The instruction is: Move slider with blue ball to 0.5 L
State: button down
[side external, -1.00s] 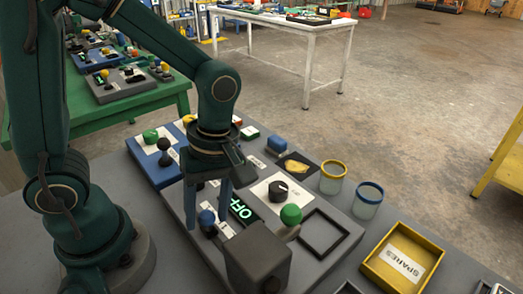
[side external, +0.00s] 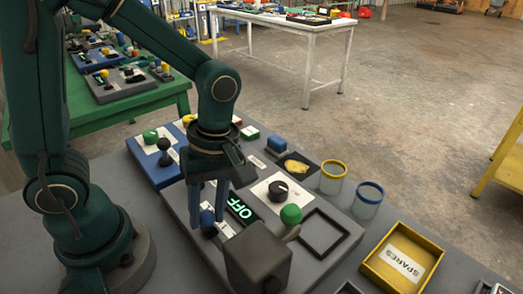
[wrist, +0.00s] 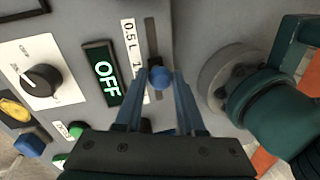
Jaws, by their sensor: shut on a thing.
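The blue ball (side external: 207,217) is the knob of a slider on the grey control panel (side external: 174,204). My gripper (side external: 208,212) points down at it, with its blue fingers closed against the ball's sides. In the wrist view the ball (wrist: 160,76) sits between the fingertips. A dark slot (wrist: 152,38) runs upward from the ball in that view. Beside the slot is a white scale label (wrist: 129,42) reading "0.5 L" near its top, with a "1" lower down. The ball is below the 0.5 L mark in the picture; the lower scale is hidden by my fingers.
A display reading OFF (side external: 240,208), a black dial (side external: 278,190) and a green ball (side external: 291,214) are on the panel. A dark grey box (side external: 257,255) stands close to my fingers. Two rimmed jars (side external: 333,178) and a yellow SPARES tray (side external: 376,270) lie to the right.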

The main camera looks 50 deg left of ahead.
aim_at(225, 231)
dwell(0.6)
jog(key=shift+w+d, duration=0.1)
jog(key=shift+d, duration=2.5)
jog(key=c, duration=0.5)
grip_release()
jog(key=shift+a, duration=0.1)
jog(key=r, duration=0.3)
jog(key=w+r, duration=0.1)
jog(key=r, duration=0.1)
jog(key=shift+r, duration=0.1)
